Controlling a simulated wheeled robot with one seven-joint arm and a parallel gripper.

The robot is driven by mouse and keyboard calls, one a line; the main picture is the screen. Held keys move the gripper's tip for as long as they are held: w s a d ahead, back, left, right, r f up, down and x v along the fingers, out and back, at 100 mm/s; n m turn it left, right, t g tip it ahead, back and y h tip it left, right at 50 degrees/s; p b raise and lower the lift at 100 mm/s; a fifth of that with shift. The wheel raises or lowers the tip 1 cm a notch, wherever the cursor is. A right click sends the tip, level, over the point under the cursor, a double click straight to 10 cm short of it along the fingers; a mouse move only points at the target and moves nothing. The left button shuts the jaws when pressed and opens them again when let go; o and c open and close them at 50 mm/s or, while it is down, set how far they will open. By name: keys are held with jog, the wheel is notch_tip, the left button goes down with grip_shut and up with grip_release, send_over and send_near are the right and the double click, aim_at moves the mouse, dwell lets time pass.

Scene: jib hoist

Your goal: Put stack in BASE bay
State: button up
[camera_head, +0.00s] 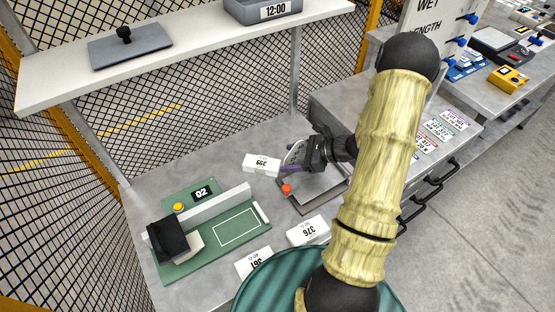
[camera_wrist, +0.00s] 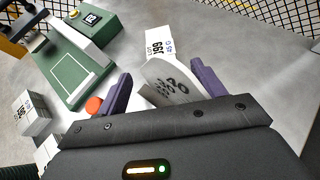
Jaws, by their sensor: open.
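My gripper (camera_head: 290,165) is open above the bench, its purple fingers apart. In the wrist view, a pale grey rounded piece with dark markings (camera_wrist: 165,82) lies between the fingers (camera_wrist: 160,85); I cannot tell whether they touch it. It also shows beside the fingers in the head view (camera_head: 296,153). A white block marked 399 (camera_head: 262,164) lies just beyond the fingertips and shows in the wrist view (camera_wrist: 158,46). White blocks marked 376 (camera_head: 308,230) and 361 (camera_head: 254,263) lie nearer the front. No BASE label is readable, and I cannot tell which thing is the stack.
A green fixture (camera_head: 222,250) with a white outlined rectangle, a 02 display (camera_head: 202,193) and a black-topped part (camera_head: 172,240) stands left. A grey plate (camera_head: 318,192) with a red knob (camera_head: 287,188) lies under my gripper. A shelf (camera_head: 190,42) overhangs the bench.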

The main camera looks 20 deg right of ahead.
jog(key=shift+v, duration=1.3)
jog(key=s+a+r+n+g+h, duration=0.2)
jog(key=s+a+r+n+h, duration=0.3)
jog(key=n, duration=0.7)
jog(key=s+a+r+n+g+h, duration=0.2)
jog(key=s+a+r+n+h, duration=0.3)
jog(key=n, duration=0.7)
jog(key=shift+s+a+r+n, duration=0.4)
jog(key=shift+s+a+r, duration=0.1)
jog(key=shift+s+a, duration=0.2)
